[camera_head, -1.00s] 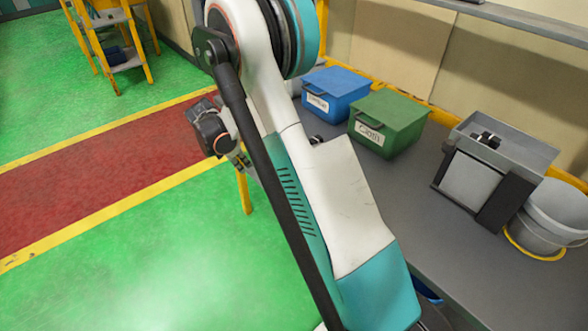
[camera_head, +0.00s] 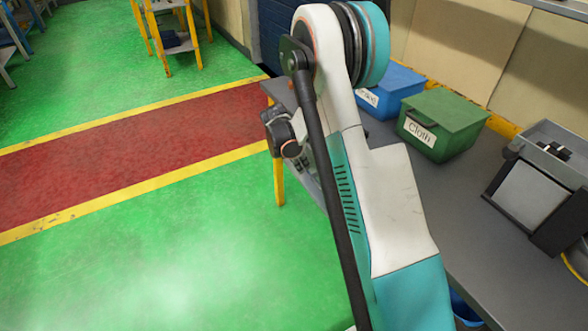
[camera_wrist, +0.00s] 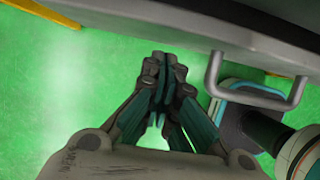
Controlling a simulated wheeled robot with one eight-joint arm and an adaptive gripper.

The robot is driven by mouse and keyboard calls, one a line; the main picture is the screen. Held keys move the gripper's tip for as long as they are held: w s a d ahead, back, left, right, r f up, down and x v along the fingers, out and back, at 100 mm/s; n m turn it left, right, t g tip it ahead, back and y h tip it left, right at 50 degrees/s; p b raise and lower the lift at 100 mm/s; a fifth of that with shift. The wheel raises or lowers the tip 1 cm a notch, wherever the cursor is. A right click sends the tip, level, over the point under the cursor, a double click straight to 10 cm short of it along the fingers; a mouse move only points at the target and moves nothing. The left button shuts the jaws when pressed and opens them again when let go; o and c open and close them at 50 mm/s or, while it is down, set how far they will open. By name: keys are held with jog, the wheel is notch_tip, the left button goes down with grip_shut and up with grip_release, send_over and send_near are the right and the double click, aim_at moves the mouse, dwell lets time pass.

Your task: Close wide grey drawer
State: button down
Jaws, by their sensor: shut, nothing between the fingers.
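A grey drawer front (camera_wrist: 262,48) with a U-shaped grey handle (camera_wrist: 211,85) shows at the upper right of the wrist view. I cannot tell from this view how far the drawer is open. My gripper (camera_wrist: 163,66) is shut and empty, with its fingertips left of the handle and apart from it in the picture. In the head view my arm covers most of the gripper and the bench front, and I cannot make out the drawer there.
The grey bench (camera_head: 455,215) carries a green box labelled Cloth (camera_head: 452,118), a blue box (camera_head: 398,85) and a grey device (camera_head: 535,185). A yellow bench leg (camera_head: 279,182) stands beside my wrist. The green floor (camera_head: 130,265) on the left is clear.

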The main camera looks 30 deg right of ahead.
aim_at(313, 156)
jog(key=shift+d, duration=0.4)
jog(key=shift+w+d, duration=0.1)
jog(key=shift+d, duration=2.25)
